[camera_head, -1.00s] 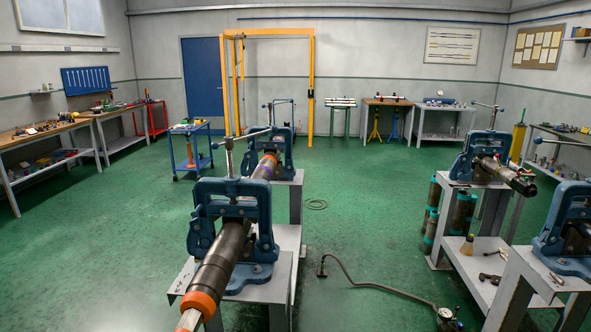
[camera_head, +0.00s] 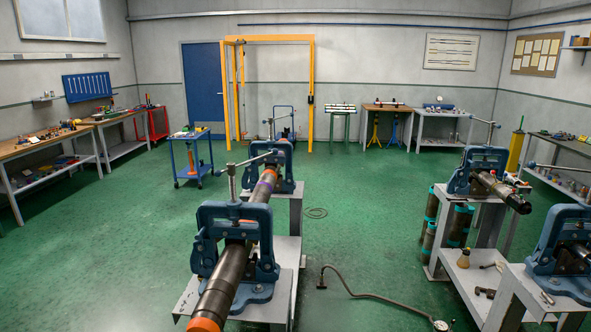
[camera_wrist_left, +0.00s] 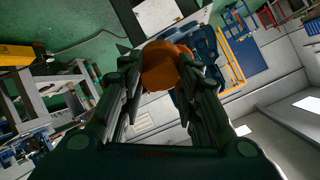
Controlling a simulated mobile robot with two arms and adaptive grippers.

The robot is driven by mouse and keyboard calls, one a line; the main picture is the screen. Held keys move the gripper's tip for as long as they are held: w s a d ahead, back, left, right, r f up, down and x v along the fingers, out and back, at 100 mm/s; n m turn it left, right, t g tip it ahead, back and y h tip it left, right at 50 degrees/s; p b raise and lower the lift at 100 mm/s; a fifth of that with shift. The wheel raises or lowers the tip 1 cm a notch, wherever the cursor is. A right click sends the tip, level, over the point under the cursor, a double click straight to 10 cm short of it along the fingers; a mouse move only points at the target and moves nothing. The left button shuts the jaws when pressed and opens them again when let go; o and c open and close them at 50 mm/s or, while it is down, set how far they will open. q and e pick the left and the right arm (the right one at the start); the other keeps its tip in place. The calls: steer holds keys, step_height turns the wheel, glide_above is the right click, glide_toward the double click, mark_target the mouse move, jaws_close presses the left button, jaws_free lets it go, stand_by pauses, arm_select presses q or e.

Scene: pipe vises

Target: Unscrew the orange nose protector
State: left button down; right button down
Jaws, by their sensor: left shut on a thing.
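The orange nose protector (camera_head: 206,325) shows at the near end of the dark pipe (camera_head: 228,275), at the bottom edge of the head view, which cuts it off. The pipe lies through the blue vise (camera_head: 236,225). In the left wrist view, the fingers of my left gripper (camera_wrist_left: 163,85) are shut on the orange protector (camera_wrist_left: 165,63), one finger on each side. The fingers hide part of it, and its threads cannot be seen. My left gripper is outside the head view. My right gripper is in neither view.
A second blue vise (camera_head: 270,165) stands behind the first on the same pipe line. More vises (camera_head: 478,170) stand on grey stands at the right. A hose with a gauge (camera_head: 375,297) lies on the green floor between. The floor at left is clear.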

arm_select(q)
steer(key=shift+g, duration=3.1)
steer(key=g+y, duration=0.1)
steer(key=g, duration=0.5)
